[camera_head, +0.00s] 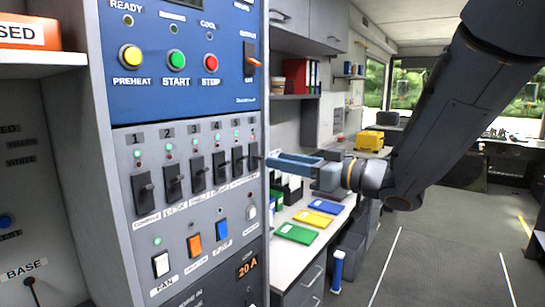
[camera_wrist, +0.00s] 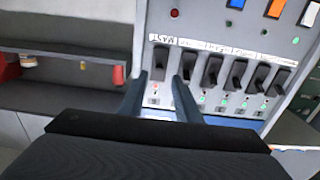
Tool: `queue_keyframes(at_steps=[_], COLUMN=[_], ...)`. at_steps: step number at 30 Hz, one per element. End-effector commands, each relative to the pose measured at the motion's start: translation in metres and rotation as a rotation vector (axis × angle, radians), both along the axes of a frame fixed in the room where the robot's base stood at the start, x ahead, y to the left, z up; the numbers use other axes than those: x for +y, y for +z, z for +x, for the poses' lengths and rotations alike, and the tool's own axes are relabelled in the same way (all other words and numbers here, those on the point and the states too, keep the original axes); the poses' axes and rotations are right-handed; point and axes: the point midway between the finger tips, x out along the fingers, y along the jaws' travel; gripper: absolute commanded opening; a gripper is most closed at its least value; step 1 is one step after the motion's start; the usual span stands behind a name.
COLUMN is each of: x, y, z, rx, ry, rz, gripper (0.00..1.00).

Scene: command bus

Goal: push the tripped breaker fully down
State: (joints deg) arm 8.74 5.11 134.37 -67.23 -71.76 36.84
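A row of black breakers fills the grey panel (camera_head: 190,215) at the left of the head view. The wrist view shows the row upside down. Its leftmost breaker (camera_wrist: 160,60) there has a red light beside it, while the others show green lights; it is the one at the right end of the row in the head view (camera_head: 254,156). My gripper (camera_head: 270,161) is at that end of the row. In the wrist view the two fingertips (camera_wrist: 158,80) are spread apart, one on each side of the red-lit breaker, with nothing held. I cannot tell whether they touch it.
The neighbouring breaker (camera_wrist: 186,63) is close to my right fingertip in the wrist view. Coloured rocker switches (camera_head: 194,244) sit below the breakers, and round buttons (camera_head: 177,60) above. A counter (camera_head: 285,262) with coloured trays is to the right; open floor lies beyond.

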Motion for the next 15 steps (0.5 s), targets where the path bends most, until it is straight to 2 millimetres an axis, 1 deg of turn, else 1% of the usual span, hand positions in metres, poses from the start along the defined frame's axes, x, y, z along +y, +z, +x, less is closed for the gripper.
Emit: queue_keyframes(at_steps=[1,6,10,15], x=[0.008,0.026,0.034,0.037], y=[0.001,0.001,0.0,0.0], z=[0.005,0.02,0.028,0.032], rx=[0.003,0.001,0.001,0.0], ry=[0.004,-0.001,-0.003,-0.005], rz=[0.0,0.0,0.0,-0.001], gripper=[0.3,0.3,0.3,0.3])
